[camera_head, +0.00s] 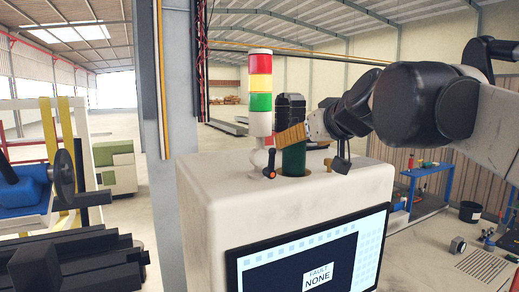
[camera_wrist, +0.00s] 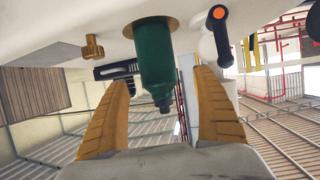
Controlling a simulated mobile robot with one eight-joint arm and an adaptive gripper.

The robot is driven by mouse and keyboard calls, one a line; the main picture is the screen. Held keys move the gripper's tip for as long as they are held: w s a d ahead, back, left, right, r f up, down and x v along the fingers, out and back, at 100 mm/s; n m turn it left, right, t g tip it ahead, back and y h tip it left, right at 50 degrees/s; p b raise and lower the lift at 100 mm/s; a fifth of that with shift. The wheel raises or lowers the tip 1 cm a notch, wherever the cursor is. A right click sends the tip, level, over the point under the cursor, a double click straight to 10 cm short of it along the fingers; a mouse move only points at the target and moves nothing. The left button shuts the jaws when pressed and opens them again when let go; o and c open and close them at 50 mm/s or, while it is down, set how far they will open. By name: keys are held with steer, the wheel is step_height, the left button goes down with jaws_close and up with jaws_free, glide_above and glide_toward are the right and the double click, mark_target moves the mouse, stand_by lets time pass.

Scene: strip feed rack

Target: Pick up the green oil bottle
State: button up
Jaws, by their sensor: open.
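The green oil bottle (camera_head: 294,160) stands on top of the pale machine cabinet (camera_head: 220,190), beside the signal tower. In the wrist view the bottle (camera_wrist: 155,52) appears upside down, with its base in a brass ring (camera_wrist: 150,26) and a narrow dark tip. My gripper (camera_wrist: 161,82) is open, with one orange finger on each side of the bottle and visible gaps between. In the head view an orange finger (camera_head: 290,136) crosses in front of the bottle's upper part; the other finger is not clear there.
The red, yellow and green signal tower (camera_head: 260,95) stands close left of the bottle. A black lever with an orange end (camera_head: 260,167) is near its foot. A brass knob (camera_wrist: 93,47) sits on the bottle's other side. A screen (camera_head: 310,255) is on the cabinet's front.

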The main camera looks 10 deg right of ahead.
mark_target(294, 145)
steer(key=shift+w+f+p, duration=0.15)
steer(key=shift+w+p, duration=0.3)
steer(key=shift+w, duration=0.15)
steer(key=p+x, duration=0.1)
steer(key=x, duration=0.3)
steer(key=shift+w+d+f, duration=0.1)
steer(key=shift+s, duration=0.3)
steer(key=shift+c, duration=0.3)
steer(key=c, duration=1.5)
